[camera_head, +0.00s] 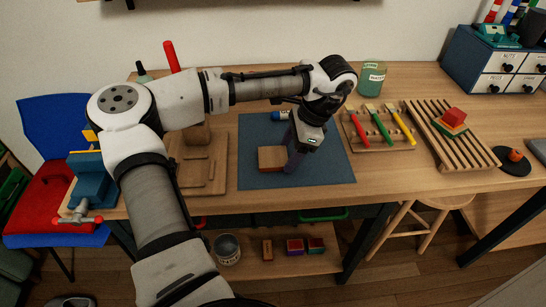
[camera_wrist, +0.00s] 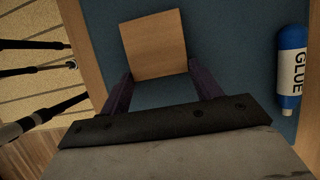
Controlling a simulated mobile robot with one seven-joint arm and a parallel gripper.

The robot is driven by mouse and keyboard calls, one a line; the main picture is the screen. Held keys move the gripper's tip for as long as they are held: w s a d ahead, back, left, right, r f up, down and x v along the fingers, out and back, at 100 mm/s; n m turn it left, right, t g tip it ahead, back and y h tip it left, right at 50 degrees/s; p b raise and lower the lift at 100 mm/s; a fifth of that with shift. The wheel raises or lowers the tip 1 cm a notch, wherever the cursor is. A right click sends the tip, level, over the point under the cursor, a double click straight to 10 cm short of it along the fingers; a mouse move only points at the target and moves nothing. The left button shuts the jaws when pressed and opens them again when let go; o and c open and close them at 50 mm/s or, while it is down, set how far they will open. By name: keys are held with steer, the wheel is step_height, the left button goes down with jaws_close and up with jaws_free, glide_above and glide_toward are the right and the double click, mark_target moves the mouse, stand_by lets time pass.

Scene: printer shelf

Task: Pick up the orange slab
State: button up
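A small stack sits on the slatted wooden rack (camera_head: 470,142) at the right in the head view. It has a red block (camera_head: 455,115) on top and a green layer (camera_head: 449,130) low down. A thin orange layer seems to show between them, too small to be sure. My gripper (camera_head: 292,165) is far left of it, pointing down over the blue mat (camera_head: 335,165). Its fingers are apart in the wrist view (camera_wrist: 160,70). A wooden block (camera_head: 272,158) lies at the fingertips; it also shows in the wrist view (camera_wrist: 153,40). It does not look gripped.
A holder with red, green and yellow handled tools (camera_head: 381,128) stands between mat and rack. A glue bottle (camera_wrist: 292,70) lies on the mat. A green jar (camera_head: 371,78) and a drawer cabinet (camera_head: 490,62) stand behind. A blue vise (camera_head: 90,180) is at left.

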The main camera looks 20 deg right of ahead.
steer(key=shift+c, duration=1.2)
